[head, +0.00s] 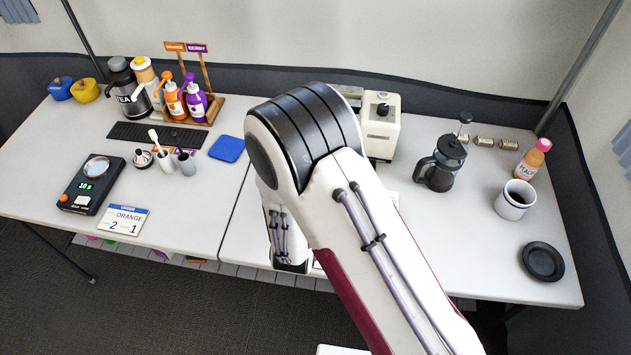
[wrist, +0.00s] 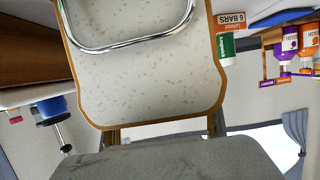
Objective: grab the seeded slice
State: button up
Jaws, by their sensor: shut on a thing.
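The seeded slice (wrist: 150,85), pale with grey specks and a brown crust edge, fills the middle of the wrist view. My gripper (wrist: 168,148) shows as a broad grey part at the bottom of that view, and it is shut on the slice's near end. The gripped end is hidden behind this grey part. A shiny wire loop (wrist: 135,47) crosses the slice's upper part; I cannot tell whether it touches. In the head view my arm covers the slice and the gripper.
A white machine (head: 380,130) stands right of my arm, with a dark press pot (head: 440,165), a white mug (head: 514,200) and a black saucer (head: 543,261) further right. Orange and purple pump bottles (head: 183,100) stand left, near a blue pad (head: 227,148). The front-right tabletop is mostly clear.

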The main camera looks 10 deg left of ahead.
jog(key=shift+r, duration=0.15)
jog(key=shift+r, duration=4.8)
